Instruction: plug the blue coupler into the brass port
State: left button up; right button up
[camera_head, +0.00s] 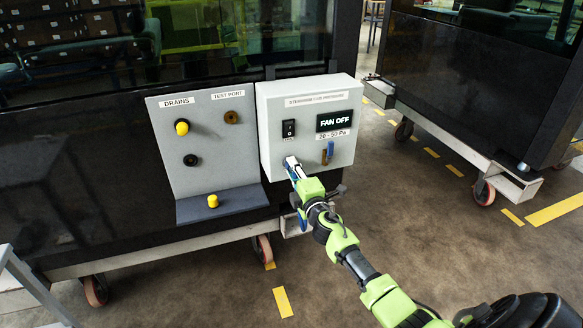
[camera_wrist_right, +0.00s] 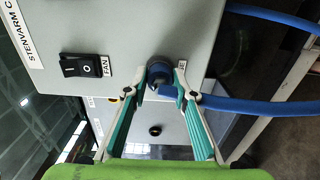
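The blue coupler (camera_wrist_right: 160,70) is at the face of the grey control box, beside the FAN switch, with a blue hose (camera_wrist_right: 250,105) running off right. My right gripper (camera_wrist_right: 161,78) has its fingertips on either side of the coupler; I cannot tell whether they press on it. In the head view the right gripper (camera_head: 290,164) is at the box's lower left front, hiding most of the coupler. The brass port (camera_head: 231,117) is on the grey panel under the TEST PORT label, with nothing in it. My left gripper is not in view.
The panel (camera_head: 205,135) has a yellow knob (camera_head: 182,127), a black port (camera_head: 190,160) and a ledge with a yellow cap (camera_head: 213,200).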

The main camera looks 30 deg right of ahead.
grip_shut()
jog(key=shift+s, duration=0.1)
jog(key=shift+s+a+f, duration=0.1)
jog(key=shift+p+v, duration=0.65)
jog(key=shift+v, duration=2.1)
